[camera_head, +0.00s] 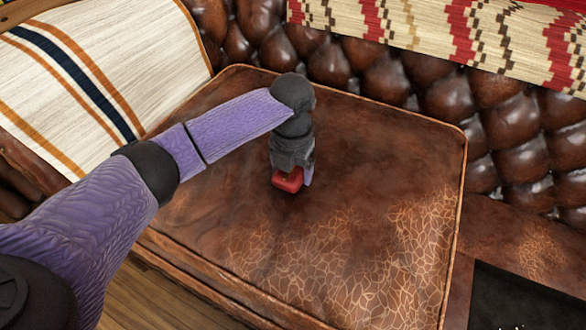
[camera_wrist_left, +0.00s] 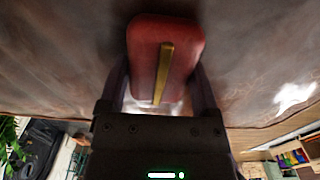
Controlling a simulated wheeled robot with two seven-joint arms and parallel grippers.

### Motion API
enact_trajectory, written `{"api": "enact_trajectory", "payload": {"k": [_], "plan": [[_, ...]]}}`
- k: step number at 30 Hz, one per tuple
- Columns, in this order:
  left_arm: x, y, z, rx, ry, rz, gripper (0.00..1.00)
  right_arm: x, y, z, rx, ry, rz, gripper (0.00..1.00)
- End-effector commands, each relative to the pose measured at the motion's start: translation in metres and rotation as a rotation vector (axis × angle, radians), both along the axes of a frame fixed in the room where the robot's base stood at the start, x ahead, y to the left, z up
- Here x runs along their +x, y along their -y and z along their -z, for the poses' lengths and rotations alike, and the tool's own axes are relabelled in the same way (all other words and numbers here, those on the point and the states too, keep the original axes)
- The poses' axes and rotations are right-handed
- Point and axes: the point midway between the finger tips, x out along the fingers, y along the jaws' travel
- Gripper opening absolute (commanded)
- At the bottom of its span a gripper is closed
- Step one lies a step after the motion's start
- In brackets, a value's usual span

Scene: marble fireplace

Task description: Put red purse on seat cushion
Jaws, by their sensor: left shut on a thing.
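The red purse (camera_head: 288,180) is a small red block-like item with a gold strip, seen larger in the left wrist view (camera_wrist_left: 145,50). My left gripper (camera_head: 292,172) points down over the middle of the brown leather seat cushion (camera_head: 370,190). Its fingers are shut on the purse, one on each side, as the left wrist view (camera_wrist_left: 160,85) shows. The purse is at or just above the cushion's surface; I cannot tell whether it touches. The gripper hides part of the purse in the head view. My right gripper is not in view.
A tufted leather backrest (camera_head: 370,75) runs behind the cushion, with a patterned red and cream blanket (camera_head: 450,35) over it. A striped cloth (camera_head: 90,70) covers the armrest at left. The cushion is clear around the purse. A dark panel (camera_head: 525,300) lies at lower right.

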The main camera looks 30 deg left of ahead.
Motion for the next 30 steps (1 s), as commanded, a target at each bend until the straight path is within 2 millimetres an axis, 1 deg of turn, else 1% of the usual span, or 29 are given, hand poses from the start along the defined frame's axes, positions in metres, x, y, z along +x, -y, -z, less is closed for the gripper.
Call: {"api": "enact_trajectory", "payload": {"k": [4,5,6,7,14,17,20,23,27,30], "plan": [[0.000,0.000,0.003,0.000,-0.001,-0.001,0.19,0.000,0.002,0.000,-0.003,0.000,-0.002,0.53],[0.000,0.000,0.002,0.000,-0.001,-0.001,0.87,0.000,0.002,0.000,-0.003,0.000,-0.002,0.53],[0.000,0.000,0.002,0.000,0.000,-0.001,0.95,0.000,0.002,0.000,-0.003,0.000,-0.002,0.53],[0.000,0.000,0.002,0.000,0.000,-0.001,1.00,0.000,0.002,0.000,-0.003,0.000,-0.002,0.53],[0.000,0.000,0.002,0.000,0.000,-0.001,1.00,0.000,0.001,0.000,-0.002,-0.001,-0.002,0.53],[0.000,0.000,-0.006,-0.001,0.002,0.000,1.00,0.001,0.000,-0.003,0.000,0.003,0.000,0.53],[0.000,0.000,-0.025,-0.001,0.006,-0.001,1.00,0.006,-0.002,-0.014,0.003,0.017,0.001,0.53],[0.000,0.000,-0.052,-0.001,0.009,-0.001,1.00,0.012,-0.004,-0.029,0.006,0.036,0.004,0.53],[0.000,0.000,-0.096,0.000,0.010,-0.002,1.00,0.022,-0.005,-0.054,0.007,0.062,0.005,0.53],[0.001,0.001,-0.118,-0.002,0.008,-0.001,1.00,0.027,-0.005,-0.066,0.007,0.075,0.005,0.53]]}}
